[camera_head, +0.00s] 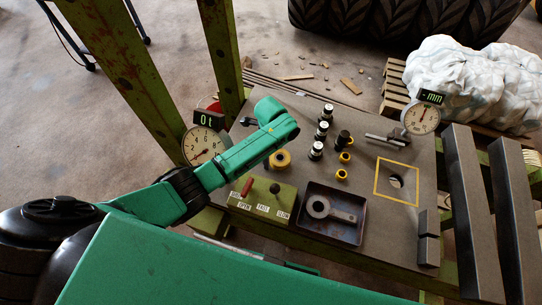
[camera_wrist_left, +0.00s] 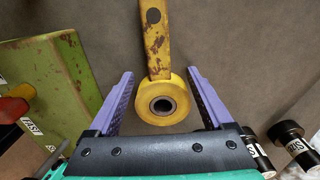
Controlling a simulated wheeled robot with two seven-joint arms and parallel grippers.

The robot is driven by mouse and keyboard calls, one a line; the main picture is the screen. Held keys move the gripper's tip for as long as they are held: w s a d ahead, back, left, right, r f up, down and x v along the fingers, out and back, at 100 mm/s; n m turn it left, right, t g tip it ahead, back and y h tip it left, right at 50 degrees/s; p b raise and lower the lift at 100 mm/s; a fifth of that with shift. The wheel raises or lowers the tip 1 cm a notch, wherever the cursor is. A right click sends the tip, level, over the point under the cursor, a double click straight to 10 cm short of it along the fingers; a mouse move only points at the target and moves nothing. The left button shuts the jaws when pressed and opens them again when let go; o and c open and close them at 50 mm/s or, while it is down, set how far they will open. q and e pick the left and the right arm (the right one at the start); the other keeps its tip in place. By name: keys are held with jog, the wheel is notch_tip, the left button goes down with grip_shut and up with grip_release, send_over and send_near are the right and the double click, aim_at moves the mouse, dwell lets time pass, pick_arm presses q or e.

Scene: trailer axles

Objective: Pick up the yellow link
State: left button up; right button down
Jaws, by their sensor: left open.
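The yellow link (camera_wrist_left: 158,76) lies on the grey table in the left wrist view. It is a worn, rusty bar with a round eye at its near end and a dark bushing in the eye. My left gripper (camera_wrist_left: 160,73) is open, with one purple finger on each side of the eye and gaps between. My right gripper is not in view.
A green control box (camera_head: 262,200) with a red lever stands close beside the link. A dark tray (camera_head: 332,213) holds a grey link. Several black-and-silver pins (camera_head: 316,150) stand to the right. A yellow-outlined square (camera_head: 381,187) surrounds a hole.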

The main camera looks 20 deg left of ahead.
pick_arm(q)
grip_shut()
jog(key=shift+w+r, duration=0.1)
jog(key=shift+r, duration=0.05)
dwell(1.1)
